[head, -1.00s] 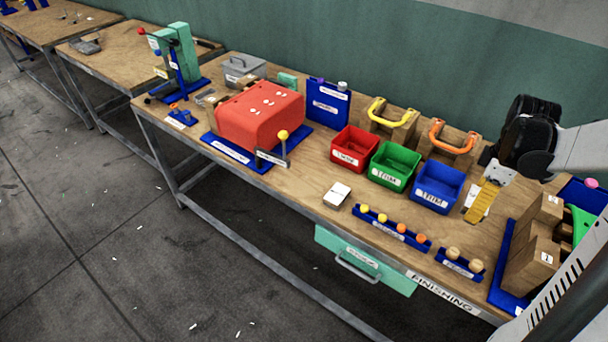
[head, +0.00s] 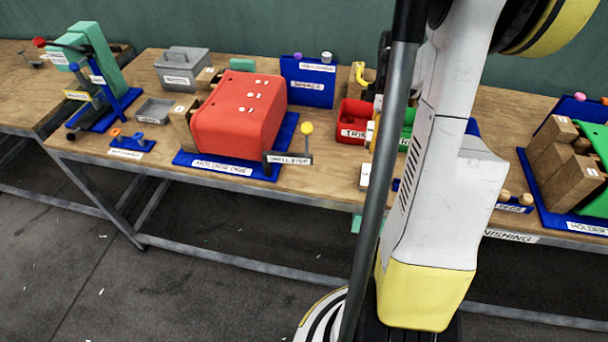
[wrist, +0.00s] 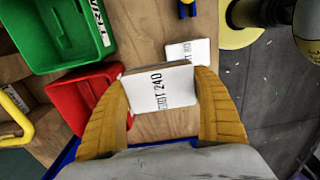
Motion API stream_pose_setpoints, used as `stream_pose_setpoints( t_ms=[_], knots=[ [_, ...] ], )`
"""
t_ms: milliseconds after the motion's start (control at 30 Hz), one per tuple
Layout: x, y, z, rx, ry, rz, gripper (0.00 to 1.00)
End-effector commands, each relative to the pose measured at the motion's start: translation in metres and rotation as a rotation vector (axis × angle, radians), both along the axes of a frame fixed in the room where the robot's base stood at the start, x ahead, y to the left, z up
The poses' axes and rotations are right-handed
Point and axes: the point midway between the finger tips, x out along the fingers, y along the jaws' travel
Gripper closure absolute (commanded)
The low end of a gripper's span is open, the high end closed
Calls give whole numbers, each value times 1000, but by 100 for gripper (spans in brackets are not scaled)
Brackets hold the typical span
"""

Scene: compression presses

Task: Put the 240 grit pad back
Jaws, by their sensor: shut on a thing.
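The white 240 grit pad (wrist: 160,92) is between the two yellow fingers of my gripper (wrist: 164,78), shut on its opposite edges. Its label reads GRIT 240 and faces the wrist camera. It appears above the wooden table, beside the red bin. A second white pad (wrist: 188,52) lies on the table just beyond the fingertips; its label is partly readable. In the head view that white pad (head: 365,175) shows partly behind my arm. My arm hides most of my gripper and the held pad there.
The red bin (wrist: 62,100) and green bin (wrist: 50,42) stand left of my gripper in the wrist view. The big red block (head: 240,115) sits on a blue base, with a yellow-knobbed lever (head: 307,130) at its right. Bare table lies between lever and bins.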

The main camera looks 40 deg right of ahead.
Motion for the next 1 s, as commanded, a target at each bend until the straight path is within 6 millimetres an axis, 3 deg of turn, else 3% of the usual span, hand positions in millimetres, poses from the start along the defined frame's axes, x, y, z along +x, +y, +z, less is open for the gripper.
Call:
stream_pose_setpoints(
  t_ms=[133, 400, 533, 767, 1000],
  knots=[
    [5, 15, -14, 0, 0, 1, 54],
    [25, 78, -55, 0, 0, 3, 54],
    [31, 99, -67, 0, 0, 1, 54],
    [35, 110, -78, 0, 0, -2, 54],
    [34, 109, -112, 0, 0, -2, 54]
  ],
)
